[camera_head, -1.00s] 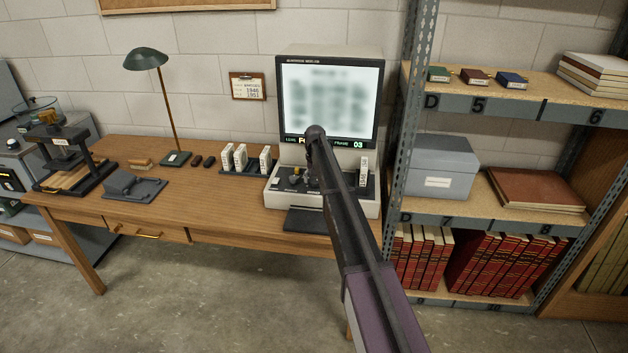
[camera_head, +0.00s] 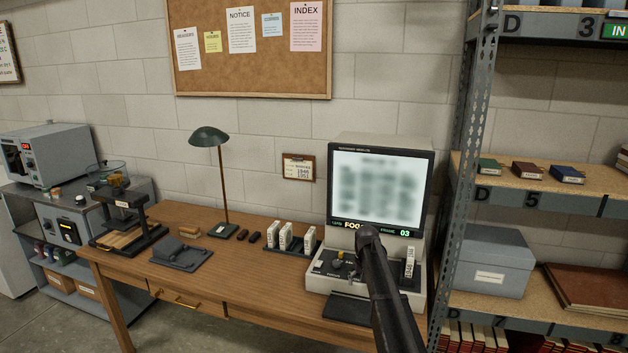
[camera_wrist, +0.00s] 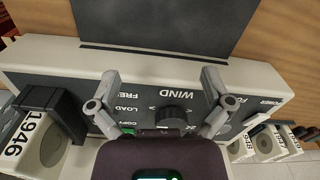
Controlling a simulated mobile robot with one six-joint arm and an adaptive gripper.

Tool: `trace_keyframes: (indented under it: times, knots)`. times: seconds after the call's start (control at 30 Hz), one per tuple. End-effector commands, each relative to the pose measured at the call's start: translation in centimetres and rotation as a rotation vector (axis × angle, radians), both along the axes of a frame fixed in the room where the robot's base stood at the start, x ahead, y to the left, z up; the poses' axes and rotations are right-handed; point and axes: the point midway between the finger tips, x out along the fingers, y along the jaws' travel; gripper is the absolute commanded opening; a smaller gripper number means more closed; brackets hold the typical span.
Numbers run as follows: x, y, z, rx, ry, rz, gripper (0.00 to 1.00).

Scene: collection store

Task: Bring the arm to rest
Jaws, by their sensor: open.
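My arm (camera_head: 388,300) rises from the bottom of the head view, with its end in front of the microfilm reader (camera_head: 343,146). My gripper (camera_wrist: 160,88) shows in the wrist view, with two grey fingers spread wide apart and nothing between them. In that view it is over the reader's control panel (camera_wrist: 140,104), by the WIND knob (camera_wrist: 172,117). Whether the fingers touch the panel I cannot tell. In the head view my arm hides most of the gripper.
A boxed reel marked 1946 (camera_wrist: 40,130) stands beside the gripper. The desk (camera_head: 250,290) also holds a rack of white boxes (camera_head: 286,238), a green lamp (camera_head: 208,136) and a small press (camera_head: 124,205). A metal shelf (camera_head: 463,150) stands close on the right.

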Motion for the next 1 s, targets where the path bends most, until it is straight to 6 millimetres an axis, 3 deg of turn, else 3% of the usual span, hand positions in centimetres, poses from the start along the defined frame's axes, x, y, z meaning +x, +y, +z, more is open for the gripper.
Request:
trace_keyframes:
  times: [0.03, 0.6, 0.8, 1.0]
  knots:
    - [-3.4, 0.0, 0.4, 0.000, 0.000, 0.007, 1.00]
    - [-27.8, 0.2, 2.4, -0.001, 0.000, 0.091, 1.00]
    - [-33.3, 0.3, 2.8, -0.002, 0.000, 0.111, 1.00]
    - [-34.9, 0.3, 2.8, -0.002, 0.000, 0.119, 1.00]
